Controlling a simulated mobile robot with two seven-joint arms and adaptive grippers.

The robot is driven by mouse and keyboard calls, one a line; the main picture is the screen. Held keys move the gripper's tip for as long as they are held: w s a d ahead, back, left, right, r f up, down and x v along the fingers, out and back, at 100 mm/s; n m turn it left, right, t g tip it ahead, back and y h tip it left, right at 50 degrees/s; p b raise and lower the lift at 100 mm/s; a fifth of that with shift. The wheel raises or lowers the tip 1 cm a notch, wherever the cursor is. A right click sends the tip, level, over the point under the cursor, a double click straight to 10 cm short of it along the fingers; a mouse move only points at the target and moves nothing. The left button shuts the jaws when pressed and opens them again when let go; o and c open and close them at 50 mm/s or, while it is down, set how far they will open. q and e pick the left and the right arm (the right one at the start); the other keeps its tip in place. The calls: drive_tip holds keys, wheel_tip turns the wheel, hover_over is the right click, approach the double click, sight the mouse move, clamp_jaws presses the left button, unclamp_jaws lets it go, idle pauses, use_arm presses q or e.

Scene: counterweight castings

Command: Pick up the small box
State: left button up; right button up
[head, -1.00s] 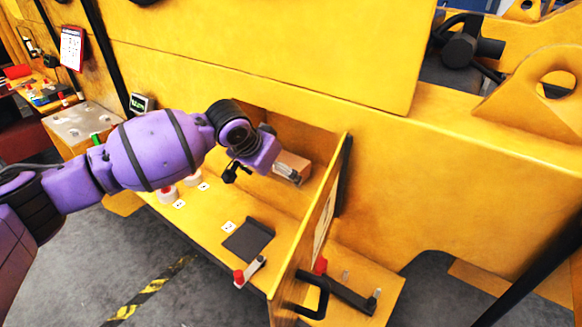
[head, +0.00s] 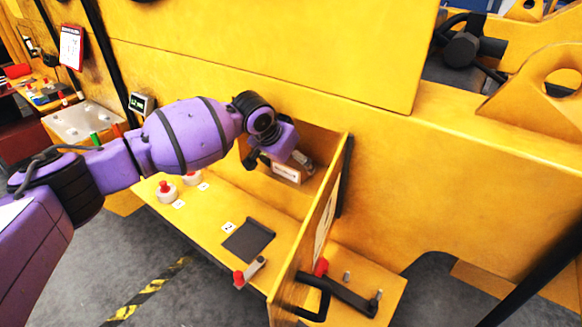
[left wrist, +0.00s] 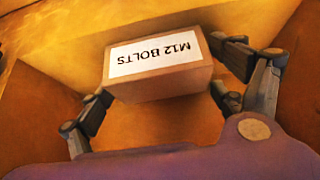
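The small box (head: 287,174) sits in the back corner of an open yellow compartment. It is brown with a white label. In the left wrist view the box (left wrist: 158,72) fills the middle, and its label reads "M12 BOLTS" upside down. My left gripper (head: 279,161) is at the box, reaching in from the upper left. Its fingers are spread, one on each side of the box. I cannot tell whether either finger touches it. The underside of the box is hidden. My right gripper is not in view.
The compartment's yellow door (head: 318,228) stands open, right of the box. A black handle (head: 316,297) is at its lower end. A large yellow panel (head: 260,50) rises behind.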

use_arm(q)
drive_tip(key=c, duration=0.8)
drive_tip(key=shift+c, duration=1.4)
drive_tip(key=shift+r, duration=0.15)
